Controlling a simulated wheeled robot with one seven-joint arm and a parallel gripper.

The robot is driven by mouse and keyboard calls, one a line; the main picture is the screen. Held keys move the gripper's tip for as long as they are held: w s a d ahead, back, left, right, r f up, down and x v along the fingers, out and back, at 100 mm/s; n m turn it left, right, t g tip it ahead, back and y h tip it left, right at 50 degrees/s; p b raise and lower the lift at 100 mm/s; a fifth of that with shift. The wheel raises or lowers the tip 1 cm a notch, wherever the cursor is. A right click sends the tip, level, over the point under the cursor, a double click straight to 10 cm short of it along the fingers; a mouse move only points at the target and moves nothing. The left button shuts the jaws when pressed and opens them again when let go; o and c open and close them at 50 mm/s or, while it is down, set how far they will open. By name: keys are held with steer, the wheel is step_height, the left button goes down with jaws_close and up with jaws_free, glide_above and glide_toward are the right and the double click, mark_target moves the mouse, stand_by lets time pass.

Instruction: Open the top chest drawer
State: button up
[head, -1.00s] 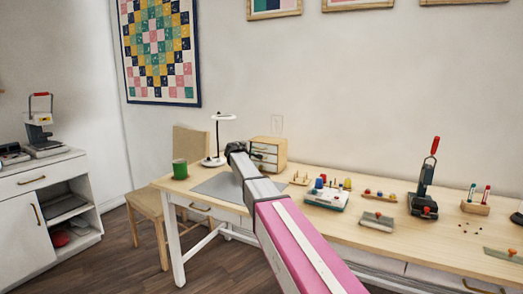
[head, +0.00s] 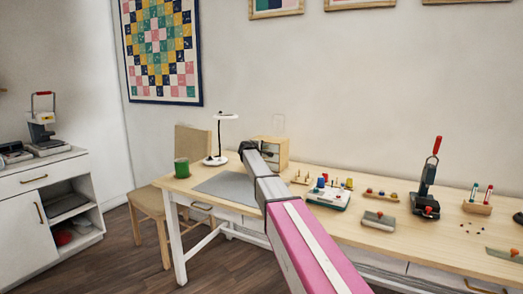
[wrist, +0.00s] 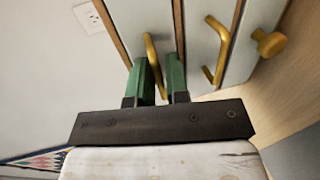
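The small wooden chest (head: 284,146) stands at the back of the table. In the wrist view its fronts are turned sideways: the top drawer (wrist: 112,22) is the pale front nearest the wall, with a brass bar handle (wrist: 150,45). A second front with a brass handle (wrist: 221,36) and one with a brass knob (wrist: 270,42) lie to its right. My gripper (wrist: 158,62) has its green fingers either side of the top handle, with a gap visible between them. The top drawer looks closed. In the head view my arm hides part of the chest.
A peg board (head: 328,198) and a red-handled press (head: 427,185) stand to the right. A chair (head: 150,203) is at the table's left end.

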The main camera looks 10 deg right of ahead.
jaws_close()
steer(key=f+v, duration=0.2)
steer(key=v, duration=0.7)
steer(key=shift+s+a, duration=0.25)
steer(key=shift+s, duration=0.1)
steer(key=shift+o, duration=0.4)
jaws_free()
